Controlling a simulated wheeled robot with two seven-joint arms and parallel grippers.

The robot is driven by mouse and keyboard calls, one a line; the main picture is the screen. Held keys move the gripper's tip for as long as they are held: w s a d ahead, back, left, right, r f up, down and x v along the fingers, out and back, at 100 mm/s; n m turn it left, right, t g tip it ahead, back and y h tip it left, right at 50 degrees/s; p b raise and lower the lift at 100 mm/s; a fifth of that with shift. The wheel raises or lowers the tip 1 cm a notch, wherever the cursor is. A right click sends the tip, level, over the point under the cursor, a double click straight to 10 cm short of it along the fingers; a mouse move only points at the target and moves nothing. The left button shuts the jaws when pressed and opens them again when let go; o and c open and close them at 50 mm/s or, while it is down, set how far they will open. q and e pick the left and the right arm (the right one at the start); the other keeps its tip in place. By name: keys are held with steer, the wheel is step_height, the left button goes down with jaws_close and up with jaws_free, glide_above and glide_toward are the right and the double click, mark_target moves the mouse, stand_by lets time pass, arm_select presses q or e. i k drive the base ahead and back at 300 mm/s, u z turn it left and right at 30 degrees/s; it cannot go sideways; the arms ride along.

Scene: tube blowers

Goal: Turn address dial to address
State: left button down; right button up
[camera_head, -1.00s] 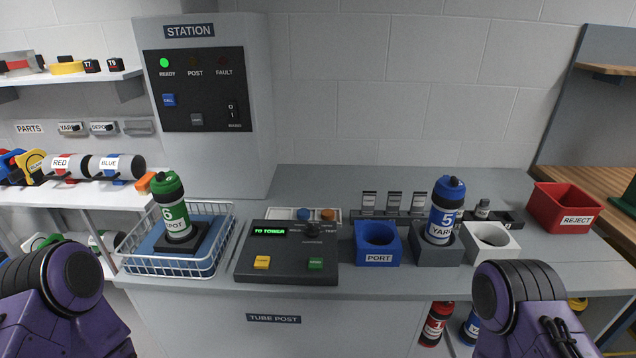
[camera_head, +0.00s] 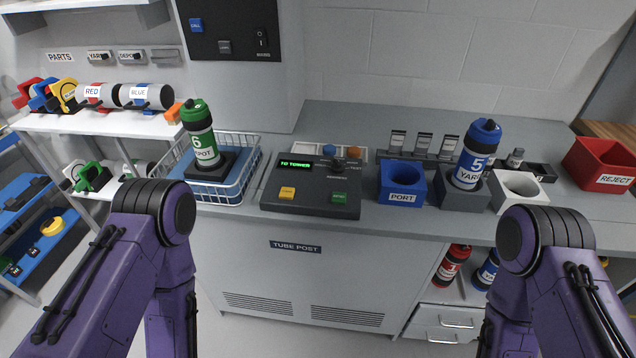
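The address dial (camera_head: 338,164) is a small dark knob at the upper right of the dark control console (camera_head: 310,203) on the counter. The console's display (camera_head: 296,164) shows green text that reads like "TO TOWER". A yellow button (camera_head: 287,193) and a green button (camera_head: 339,198) sit on its front part. Both of my purple arms show at the lower left and lower right, but neither gripper is in view. Nothing of mine touches the console. The dial's exact pointing and small labels are too small to read.
A green tube (camera_head: 201,135) stands in the white wire basket (camera_head: 246,172) left of the console. Right of it are the blue PORT holder (camera_head: 402,197), a blue tube (camera_head: 476,155), a white holder (camera_head: 517,204) and a red REJECT bin (camera_head: 601,178). The counter's front strip is clear.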

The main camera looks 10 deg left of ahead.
mark_target(337, 167)
steer(key=u, duration=0.05)
steer(key=k, duration=1.05)
steer(key=z, duration=0.75)
steer(key=i, duration=1.3)
steer(key=u, duration=0.7)
